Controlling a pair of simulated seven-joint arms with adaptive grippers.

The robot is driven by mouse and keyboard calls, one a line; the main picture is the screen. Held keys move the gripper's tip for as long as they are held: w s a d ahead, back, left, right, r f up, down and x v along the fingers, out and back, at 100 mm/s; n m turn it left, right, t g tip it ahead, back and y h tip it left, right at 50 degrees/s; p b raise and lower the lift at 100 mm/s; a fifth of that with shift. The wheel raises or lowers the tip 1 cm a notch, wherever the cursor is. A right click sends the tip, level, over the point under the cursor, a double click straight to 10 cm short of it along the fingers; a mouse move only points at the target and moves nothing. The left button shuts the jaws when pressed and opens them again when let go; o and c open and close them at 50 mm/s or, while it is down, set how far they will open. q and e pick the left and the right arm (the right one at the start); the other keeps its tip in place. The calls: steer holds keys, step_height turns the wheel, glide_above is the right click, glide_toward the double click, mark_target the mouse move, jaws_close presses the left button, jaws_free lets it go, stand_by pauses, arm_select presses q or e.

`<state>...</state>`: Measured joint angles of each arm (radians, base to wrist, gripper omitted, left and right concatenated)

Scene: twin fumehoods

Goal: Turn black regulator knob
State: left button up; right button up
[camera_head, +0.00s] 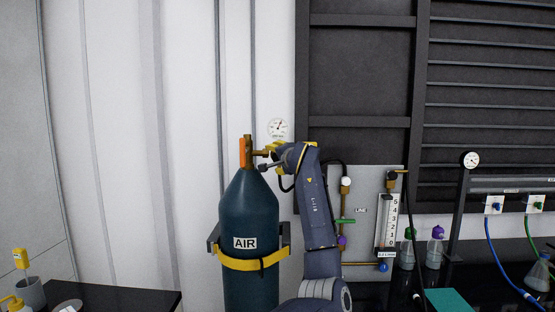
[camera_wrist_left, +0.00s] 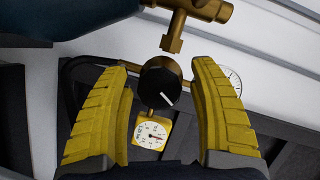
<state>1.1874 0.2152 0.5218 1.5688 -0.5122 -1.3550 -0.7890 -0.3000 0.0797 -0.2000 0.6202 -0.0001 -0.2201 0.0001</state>
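The black regulator knob (camera_wrist_left: 160,84) with a white pointer line sits between the two yellow fingers of my left gripper (camera_wrist_left: 159,66) in the left wrist view. The fingers are spread, with a visible gap on each side of the knob. Brass regulator fittings (camera_wrist_left: 174,30) lie just above it, and a yellow-cased gauge (camera_wrist_left: 151,134) is below it. In the head view my left gripper (camera_head: 268,157) is at the valve on top of the dark teal AIR cylinder (camera_head: 250,215); there the gripper hides the knob. My right gripper is in neither view.
A yellow strap (camera_head: 245,265) holds the cylinder to a bracket. A grey panel (camera_head: 365,180) with tubing and a flow meter (camera_head: 390,220) stands right of my arm. Bottles (camera_head: 434,250) stand farther right.

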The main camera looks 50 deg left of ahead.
arm_select(q)
steer(key=shift+d, duration=0.1)
steer(key=v, duration=1.2)
steer(key=shift+o, duration=0.3)
steer(key=shift+t+h, duration=0.4)
steer(key=shift+h, duration=0.3)
steer(key=f, duration=1.2)
steer(key=shift+w+a, duration=0.25)
steer(key=shift+w, duration=0.1)
steer(key=shift+c, duration=0.3)
step_height(320, 180, down, 4)
steer(key=n+t, duration=0.2)
steer(key=t, duration=0.1)
steer(key=s+d+r+n+t+y, duration=0.25)
steer(key=s+r+n+t, duration=0.25)
steer(key=s+r+n, duration=0.3)
steer(key=shift+n+y, duration=0.35)
steer(key=shift+n, duration=0.15)
steer(key=x, duration=1.2)
steer(key=w+f+x, duration=0.1)
steer(key=x, duration=0.5)
steer(key=shift+w+a, duration=0.1)
steer(key=shift+a, duration=0.05)
